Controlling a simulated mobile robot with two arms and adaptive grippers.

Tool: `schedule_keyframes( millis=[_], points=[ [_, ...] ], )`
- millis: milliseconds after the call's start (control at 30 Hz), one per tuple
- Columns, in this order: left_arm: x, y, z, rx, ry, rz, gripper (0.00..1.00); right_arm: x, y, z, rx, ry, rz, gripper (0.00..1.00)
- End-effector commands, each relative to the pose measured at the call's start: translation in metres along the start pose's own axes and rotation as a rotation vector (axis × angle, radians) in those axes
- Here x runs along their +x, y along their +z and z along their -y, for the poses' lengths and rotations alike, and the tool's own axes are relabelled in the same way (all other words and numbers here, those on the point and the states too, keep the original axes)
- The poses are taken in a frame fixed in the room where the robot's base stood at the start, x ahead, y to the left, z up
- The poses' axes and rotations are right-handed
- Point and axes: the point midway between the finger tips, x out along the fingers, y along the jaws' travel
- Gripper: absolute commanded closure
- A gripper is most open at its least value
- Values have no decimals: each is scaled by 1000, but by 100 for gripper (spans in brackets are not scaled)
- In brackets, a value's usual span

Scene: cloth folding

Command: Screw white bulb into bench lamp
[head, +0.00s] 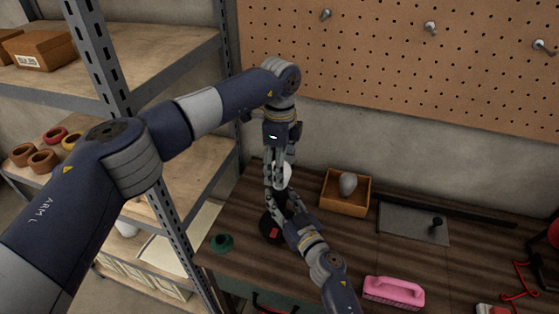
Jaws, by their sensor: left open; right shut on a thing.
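The white bulb (285,173) is upright above the bench lamp, partly hidden by my grippers. The bench lamp's dark round base (266,227) with a red part stands on the workbench; its upper part is mostly hidden. My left gripper (276,182) points down from above, open, with its fingers beside the white bulb. My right gripper (284,207) reaches up from the front and is shut on the lamp just under the bulb. Whether the bulb sits in the socket cannot be seen.
A wooden box (330,204) holding a grey bulb (348,183) stands to the right. A grey plate (399,225), a pink brush (394,291) and a green ring-like object (222,243) lie on the workbench (350,250). A metal shelf post (160,195) is close on the left.

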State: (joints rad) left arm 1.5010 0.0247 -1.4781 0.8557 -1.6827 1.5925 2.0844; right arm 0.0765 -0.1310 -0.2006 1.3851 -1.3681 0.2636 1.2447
Motion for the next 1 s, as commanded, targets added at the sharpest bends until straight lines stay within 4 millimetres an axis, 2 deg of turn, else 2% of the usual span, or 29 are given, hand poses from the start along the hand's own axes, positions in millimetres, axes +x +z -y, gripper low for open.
schedule_keyframes(
  millis=[200,400,800,1000],
  points=[
    [36,0,-1,1,4,1,35,-1,3,1,-1,-1,5,100],
    [58,0,0,0,1,1,35,-1,3,1,-1,-1,5,100],
    [65,0,0,1,1,1,35,-1,3,1,-1,-1,5,100],
    [65,0,0,1,0,1,80,-1,3,1,-1,-1,5,100]
  ],
)
